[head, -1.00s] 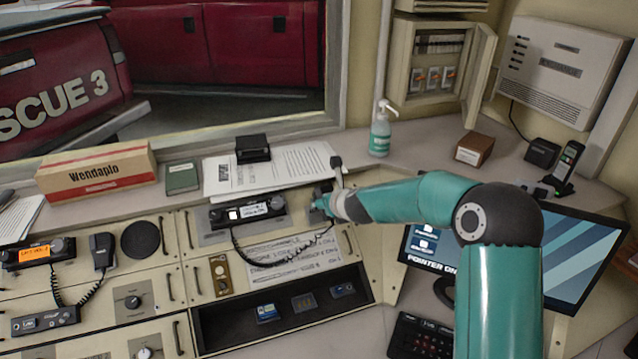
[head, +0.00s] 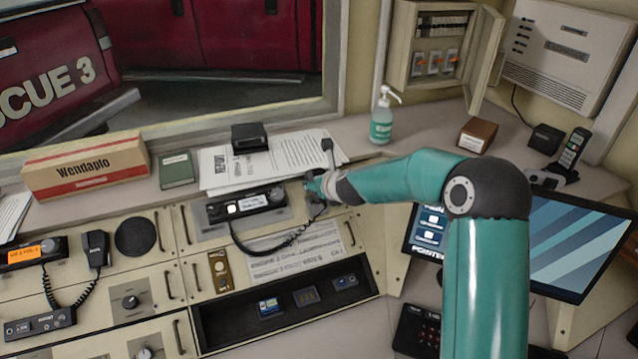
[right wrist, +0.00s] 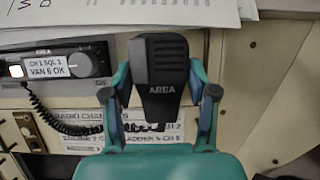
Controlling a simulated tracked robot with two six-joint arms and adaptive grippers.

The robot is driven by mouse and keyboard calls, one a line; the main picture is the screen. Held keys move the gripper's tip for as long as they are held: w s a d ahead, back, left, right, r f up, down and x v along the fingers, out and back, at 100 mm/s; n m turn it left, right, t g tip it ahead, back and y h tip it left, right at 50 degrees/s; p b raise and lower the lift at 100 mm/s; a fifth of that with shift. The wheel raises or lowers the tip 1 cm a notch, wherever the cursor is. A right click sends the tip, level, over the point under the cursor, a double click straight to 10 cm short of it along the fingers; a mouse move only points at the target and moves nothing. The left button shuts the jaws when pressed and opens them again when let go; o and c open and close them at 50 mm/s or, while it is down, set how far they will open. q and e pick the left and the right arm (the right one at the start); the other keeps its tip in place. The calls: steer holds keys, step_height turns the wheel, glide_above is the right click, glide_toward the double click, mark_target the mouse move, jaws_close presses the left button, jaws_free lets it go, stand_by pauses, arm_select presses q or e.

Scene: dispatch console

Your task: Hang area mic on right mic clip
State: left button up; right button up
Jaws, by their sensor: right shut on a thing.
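The area mic (right wrist: 162,80) is a black hand mic marked AREA. My right gripper (right wrist: 161,85) is shut on its sides, with one finger on each side. In the head view, my right gripper (head: 314,186) is just right of the radio (head: 245,205), above the light panel there. The mic's coiled cord (head: 270,247) runs from the radio to it. In the head view the mic is mostly hidden by the gripper. The right mic clip cannot be made out; the mic or gripper may cover it. My left gripper is not in view.
Papers (head: 265,160) with a small black box (head: 250,137) lie behind the radio. A Wendaplo box (head: 85,170) and green book (head: 177,170) stand left of them. Another mic (head: 96,248) is on the left panel. A monitor (head: 575,245) stands to the right.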

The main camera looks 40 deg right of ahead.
steer(key=w+f, duration=0.1)
steer(key=w+f+b, duration=0.1)
steer(key=f, duration=0.1)
steer(key=f+b, duration=0.1)
steer(key=f, duration=0.1)
steer(key=shift+w+d, duration=0.35)
steer(key=shift+w, duration=0.05)
steer(key=shift+f+b, duration=0.45)
steer(key=shift+b, duration=0.2)
steer(key=o, duration=1.4)
steer(key=shift+c, duration=0.2)
